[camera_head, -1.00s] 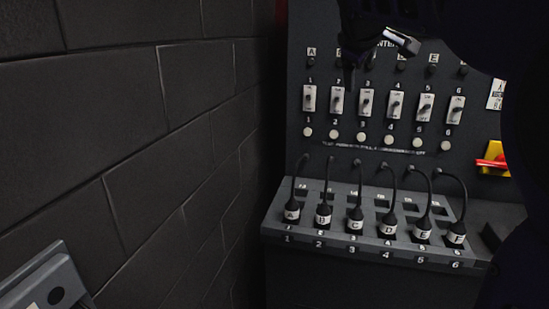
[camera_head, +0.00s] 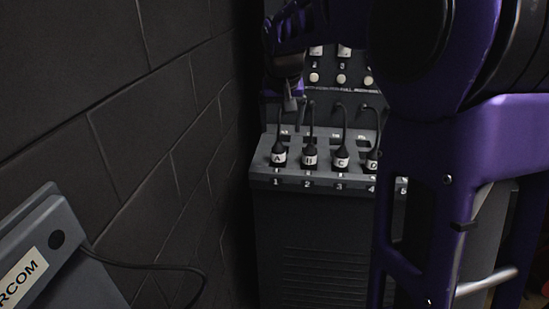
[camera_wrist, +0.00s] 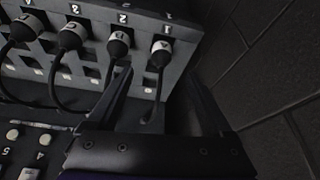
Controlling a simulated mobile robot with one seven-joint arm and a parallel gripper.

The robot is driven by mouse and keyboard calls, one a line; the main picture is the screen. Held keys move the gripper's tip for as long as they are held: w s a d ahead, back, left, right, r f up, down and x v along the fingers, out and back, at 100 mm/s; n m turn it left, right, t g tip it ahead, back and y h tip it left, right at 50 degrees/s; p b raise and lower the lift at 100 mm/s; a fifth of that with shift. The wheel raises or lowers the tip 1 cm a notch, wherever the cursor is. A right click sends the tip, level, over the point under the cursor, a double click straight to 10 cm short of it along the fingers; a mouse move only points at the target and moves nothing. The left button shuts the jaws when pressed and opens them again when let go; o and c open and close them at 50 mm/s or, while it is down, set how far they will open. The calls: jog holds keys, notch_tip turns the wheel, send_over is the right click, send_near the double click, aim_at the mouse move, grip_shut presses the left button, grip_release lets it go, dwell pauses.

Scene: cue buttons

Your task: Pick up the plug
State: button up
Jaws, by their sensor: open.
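Black plugs with white lettered bands stand in the sloped grey console (camera_head: 262,172). Plug A (camera_head: 279,155) is leftmost over slot 1, then plug B (camera_head: 310,157), plug C (camera_head: 341,158) and plug D (camera_head: 372,163), partly covered by my arm. Each has a black cable looping to the panel behind. My gripper (camera_head: 290,97) is above and behind plug A. In the wrist view my gripper (camera_wrist: 160,77) is open, its fingers pointing towards the console. Plug A (camera_wrist: 160,54) shows ahead, between the fingertip lines; plug B (camera_wrist: 118,44) is left of them. I see no contact with plug A.
A dark block wall (camera_head: 170,110) runs close along the left. A grey intercom box (camera_head: 40,250) with a cable is at lower left. The upright panel (camera_head: 328,90) with switches and lamps stands behind the plugs. My purple arm hides the right side.

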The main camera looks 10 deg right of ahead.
aim_at(279, 146)
jog(key=b+x, duration=0.1)
jog(key=x, duration=0.6)
jog(key=shift+w+f, duration=0.15)
jog(key=shift+f, duration=0.15)
jog(key=x, duration=0.5)
jog(key=shift+w+r+b, duration=0.1)
jog(key=shift+w+b, duration=0.2)
jog(key=shift+b, duration=0.05)
grip_shut()
